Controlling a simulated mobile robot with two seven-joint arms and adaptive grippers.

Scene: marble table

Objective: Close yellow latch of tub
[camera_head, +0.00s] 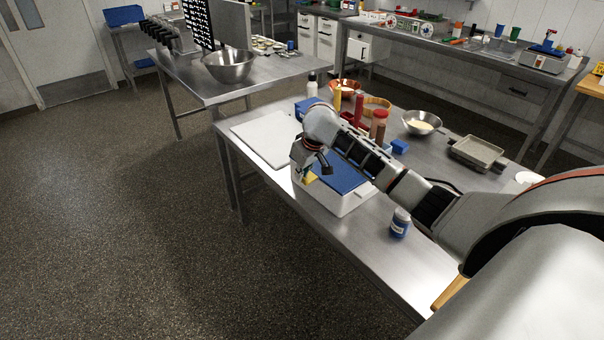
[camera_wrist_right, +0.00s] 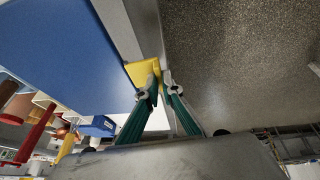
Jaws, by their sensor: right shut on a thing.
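The tub (camera_head: 347,205) is white with a blue lid (camera_head: 346,176) and stands on the steel table, partly hidden behind my right arm. Its yellow latch (camera_head: 310,178) is at the tub's left end, just below my right gripper (camera_head: 304,172). In the right wrist view the blue lid (camera_wrist_right: 65,45) and pale rim fill the upper left. The yellow latch (camera_wrist_right: 142,72) shows there at the rim, at the fingertips of my right gripper (camera_wrist_right: 159,88). The fingers are closed on the latch, with their tips slightly apart. My left gripper is not in view.
A white board (camera_head: 268,138) lies left of the tub. A blue-labelled jar (camera_head: 400,222) stands at its right, near the front edge. Bottles (camera_head: 378,125), a metal bowl (camera_head: 421,122) and a metal tray (camera_head: 476,153) are behind. The floor at the left is clear.

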